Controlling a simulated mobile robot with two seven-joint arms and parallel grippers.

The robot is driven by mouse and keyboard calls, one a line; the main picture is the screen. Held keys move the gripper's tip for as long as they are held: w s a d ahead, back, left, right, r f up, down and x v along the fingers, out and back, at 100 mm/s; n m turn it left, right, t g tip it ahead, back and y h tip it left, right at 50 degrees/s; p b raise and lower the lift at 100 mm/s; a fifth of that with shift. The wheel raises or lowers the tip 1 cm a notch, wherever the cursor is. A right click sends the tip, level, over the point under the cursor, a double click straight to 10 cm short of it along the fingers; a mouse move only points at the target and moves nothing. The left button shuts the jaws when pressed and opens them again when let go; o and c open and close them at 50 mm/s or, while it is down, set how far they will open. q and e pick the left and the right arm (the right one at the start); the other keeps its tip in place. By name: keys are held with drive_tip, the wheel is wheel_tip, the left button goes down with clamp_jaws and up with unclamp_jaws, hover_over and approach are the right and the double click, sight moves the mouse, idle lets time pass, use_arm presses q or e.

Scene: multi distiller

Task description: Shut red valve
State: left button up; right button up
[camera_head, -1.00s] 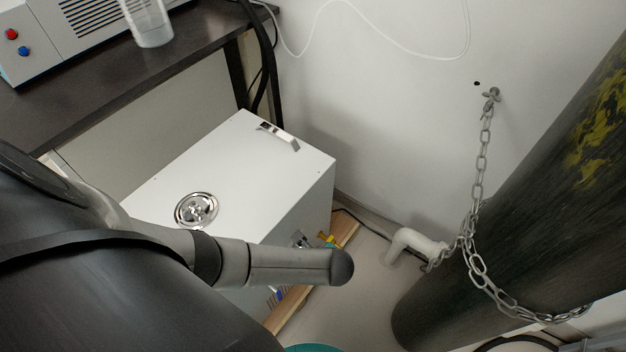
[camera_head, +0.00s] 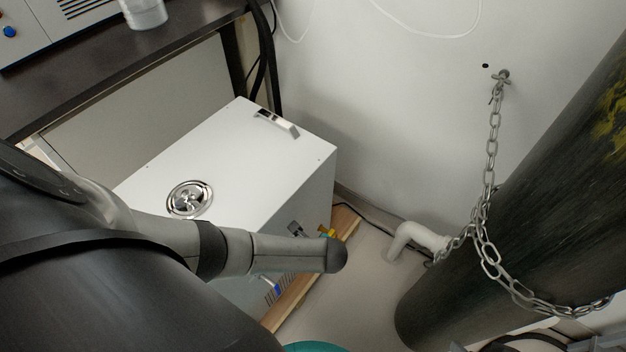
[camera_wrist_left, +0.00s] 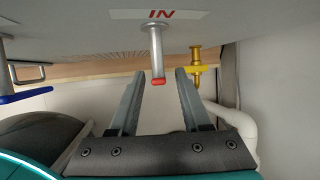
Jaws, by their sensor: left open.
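The red valve (camera_wrist_left: 160,81) shows in the left wrist view as a short red-tipped lever on a metal stem, under an upside-down "IN" label (camera_wrist_left: 157,15). My left gripper (camera_wrist_left: 160,74) is open. Its two fingers point at the panel, one on each side of the red tip in the picture, with visible gaps to both. I cannot tell whether the fingertips are level with the tip in depth. In the head view my left arm covers the place of the red valve, and the gripper is hidden. My right gripper is not in view.
A blue valve (camera_wrist_left: 25,94) and a yellow valve (camera_wrist_left: 197,68) flank the red one. The white box (camera_head: 235,150) carrying them stands on a wooden board (camera_head: 340,230). A white pipe (camera_head: 410,236) and a chained dark cylinder (camera_head: 500,230) stand to the right.

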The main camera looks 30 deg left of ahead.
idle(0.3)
use_arm(q)
clamp_jaws()
idle(0.5)
